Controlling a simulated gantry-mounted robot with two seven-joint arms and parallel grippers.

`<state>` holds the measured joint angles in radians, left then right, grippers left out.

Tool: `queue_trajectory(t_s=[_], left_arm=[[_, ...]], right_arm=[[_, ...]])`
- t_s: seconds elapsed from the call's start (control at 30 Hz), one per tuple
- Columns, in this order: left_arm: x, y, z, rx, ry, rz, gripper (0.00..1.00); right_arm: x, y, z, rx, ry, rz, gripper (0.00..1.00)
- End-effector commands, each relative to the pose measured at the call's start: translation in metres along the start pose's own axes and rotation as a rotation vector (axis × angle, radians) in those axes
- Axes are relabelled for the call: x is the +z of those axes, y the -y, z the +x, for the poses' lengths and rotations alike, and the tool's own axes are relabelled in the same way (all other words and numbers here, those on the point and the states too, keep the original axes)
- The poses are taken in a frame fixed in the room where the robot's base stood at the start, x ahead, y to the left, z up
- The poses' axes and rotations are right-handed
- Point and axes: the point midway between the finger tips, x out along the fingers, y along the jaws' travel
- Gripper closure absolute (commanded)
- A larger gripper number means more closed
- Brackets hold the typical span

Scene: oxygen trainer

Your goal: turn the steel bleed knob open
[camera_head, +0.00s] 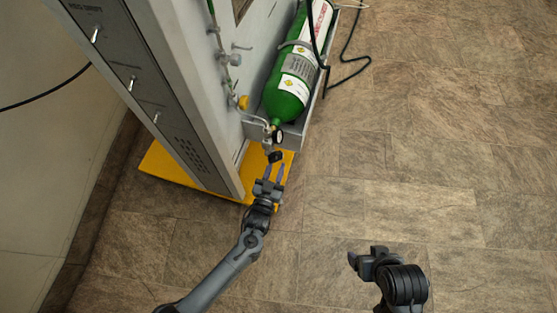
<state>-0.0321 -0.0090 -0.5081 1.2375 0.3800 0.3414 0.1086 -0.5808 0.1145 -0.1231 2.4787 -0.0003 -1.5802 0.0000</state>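A green gas cylinder (287,104) with white labels lies in a grey tray on the trainer. At its lower end are small steel fittings (267,146), a round gauge (278,136) and a small black knob (275,157). A round steel knob (235,59) sits higher on the panel's pipe, above a yellow knob (243,102). I cannot tell which steel part is the bleed knob. My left gripper (275,169) is open, its fingers apart and pointing at the black knob, close below the fittings; contact is unclear. My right gripper (355,259) is over the floor, away from the trainer; its finger gap is unclear.
The grey cabinet (175,85) with toggle switches stands at the left on a yellow base (165,166). A black hose (349,60) hangs beside the cylinder and trails across the floor. The tiled floor at the right is clear.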

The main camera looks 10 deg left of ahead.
Motion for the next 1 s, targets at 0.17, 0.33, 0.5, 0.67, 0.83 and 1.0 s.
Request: queue_trajectory(t_s=[0.17, 0.33, 0.5, 0.67, 0.83, 1.0], left_arm=[[0.002, 0.000, 0.025, 0.000, -0.002, 0.001, 0.68], [0.001, 0.000, 0.036, 0.000, -0.001, 0.001, 0.68], [0.000, 0.000, 0.040, -0.001, 0.000, 0.001, 0.68], [0.000, 0.000, 0.040, 0.000, 0.000, 0.000, 0.68], [0.000, 0.000, 0.040, 0.000, 0.000, 0.000, 0.88], [0.000, 0.000, 0.040, 0.000, 0.000, 0.000, 1.00]], right_arm=[[0.004, -0.001, 0.014, 0.001, 0.000, 0.003, 0.21], [0.006, -0.001, 0.018, 0.002, 0.000, 0.003, 0.21], [0.006, -0.001, 0.018, 0.003, 0.000, 0.001, 0.21], [0.006, -0.003, 0.018, 0.009, 0.000, -0.006, 0.21], [0.006, -0.004, 0.018, 0.012, 0.000, -0.009, 0.21], [0.006, -0.003, 0.018, 0.010, 0.000, -0.008, 0.21]])
